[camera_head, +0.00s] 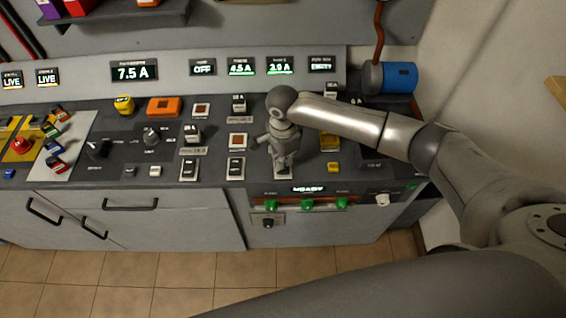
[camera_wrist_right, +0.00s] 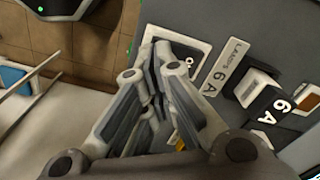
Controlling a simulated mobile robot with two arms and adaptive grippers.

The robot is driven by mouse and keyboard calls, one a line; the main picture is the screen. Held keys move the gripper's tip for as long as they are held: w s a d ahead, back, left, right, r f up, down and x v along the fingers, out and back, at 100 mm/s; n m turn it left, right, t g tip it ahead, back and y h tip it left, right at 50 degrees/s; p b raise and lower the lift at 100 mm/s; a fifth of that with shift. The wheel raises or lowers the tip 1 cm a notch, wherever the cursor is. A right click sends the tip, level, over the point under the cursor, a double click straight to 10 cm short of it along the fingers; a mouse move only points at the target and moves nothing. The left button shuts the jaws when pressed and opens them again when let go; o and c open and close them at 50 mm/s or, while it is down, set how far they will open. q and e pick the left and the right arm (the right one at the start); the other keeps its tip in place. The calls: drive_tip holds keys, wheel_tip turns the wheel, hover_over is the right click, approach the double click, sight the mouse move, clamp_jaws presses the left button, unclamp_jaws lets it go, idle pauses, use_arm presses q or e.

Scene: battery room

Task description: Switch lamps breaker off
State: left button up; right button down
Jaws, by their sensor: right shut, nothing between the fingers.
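My right gripper (camera_head: 283,158) points down at the console, its fingers shut and empty. In the right wrist view its fingertips (camera_wrist_right: 158,70) are over or against a breaker on a white-edged plate (camera_wrist_right: 197,50). Beside that plate is a label (camera_wrist_right: 222,68) reading "LAMPS 6 A", so this is the lamps breaker. The fingers cover its lever, so I cannot tell its position or whether they touch it. In the head view only the near end of the plate (camera_head: 284,176) shows below the gripper. My left gripper is not in view.
Another breaker (camera_wrist_right: 258,90) marked "6 A" stands close behind the label. More breakers (camera_head: 236,168) lie left of the gripper. A yellow button (camera_head: 333,167) is to the right. Displays (camera_head: 280,66) line the back. Green indicators (camera_head: 306,205) sit on the front face.

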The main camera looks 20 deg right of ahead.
drive_tip(key=shift+f+b, duration=0.4)
drive_tip(key=shift+f, duration=0.9)
idle(0.8)
drive_tip(key=shift+s, duration=0.1)
wheel_tip(320, 180, up, 5)
drive_tip(key=p, duration=0.6)
drive_tip(key=shift+r+p, duration=0.95)
drive_tip(key=shift+r, duration=0.1)
